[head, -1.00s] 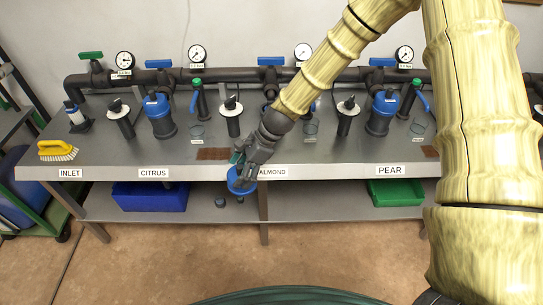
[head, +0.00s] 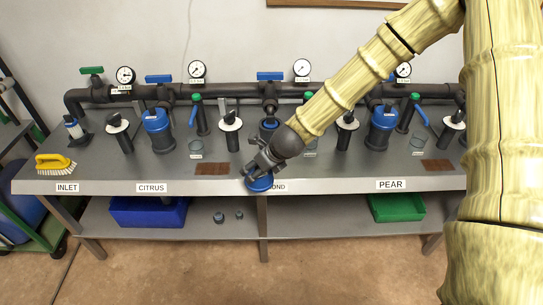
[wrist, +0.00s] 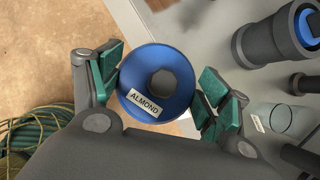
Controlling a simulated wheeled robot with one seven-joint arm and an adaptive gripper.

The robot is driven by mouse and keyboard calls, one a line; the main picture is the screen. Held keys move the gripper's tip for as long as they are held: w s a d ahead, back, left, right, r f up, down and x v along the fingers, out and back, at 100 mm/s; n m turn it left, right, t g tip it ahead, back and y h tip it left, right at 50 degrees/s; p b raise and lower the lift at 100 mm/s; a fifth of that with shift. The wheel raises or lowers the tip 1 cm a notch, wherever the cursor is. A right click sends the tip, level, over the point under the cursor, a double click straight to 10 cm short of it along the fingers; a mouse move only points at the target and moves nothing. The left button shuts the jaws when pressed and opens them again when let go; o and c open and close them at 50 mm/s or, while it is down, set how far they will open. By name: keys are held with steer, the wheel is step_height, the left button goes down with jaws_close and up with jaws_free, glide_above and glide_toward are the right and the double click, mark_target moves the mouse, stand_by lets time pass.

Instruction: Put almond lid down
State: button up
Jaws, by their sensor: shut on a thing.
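The almond lid is a round blue cap (head: 259,184) with a grey centre. In the wrist view the lid (wrist: 180,62) faces the camera and bears an ALMOND label. My gripper (head: 258,170) is shut on it, with green-padded fingers on either side of the rim in the wrist view (wrist: 158,88). The lid is at the bench's front edge, partly covering the ALMOND sign (head: 278,187). I cannot tell its height over the bench. The lidless almond housing (head: 268,130) stands behind, partly hidden by my arm.
A brown mat (head: 211,169) lies on the grey bench (head: 110,178), left of my gripper. Glass cups (head: 196,148), capped citrus (head: 158,130) and pear (head: 382,127) housings and black valves stand farther back. A yellow brush (head: 55,163) is at far left. The left front is mostly clear.

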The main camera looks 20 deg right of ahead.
steer(key=shift+w+d+f+p, duration=0.7)
steer(key=shift+w+d, duration=0.5)
steer(key=shift+w, duration=0.35)
steer(key=shift+w+d+f+p, duration=0.55)
steer(key=shift+w+d+f, duration=0.3)
steer(key=shift+w+d, duration=0.55)
steer(key=shift+w+d+f+p, duration=0.7)
steer(key=shift+w+d, duration=0.3)
steer(key=shift+w, duration=0.7)
steer(key=shift+f, duration=0.2)
steer(key=o, duration=1)
steer(key=shift+r, duration=0.1)
steer(key=shift+r, duration=0.1)
steer(key=shift+b+v, duration=1.1)
steer(key=shift+v, duration=4.85)
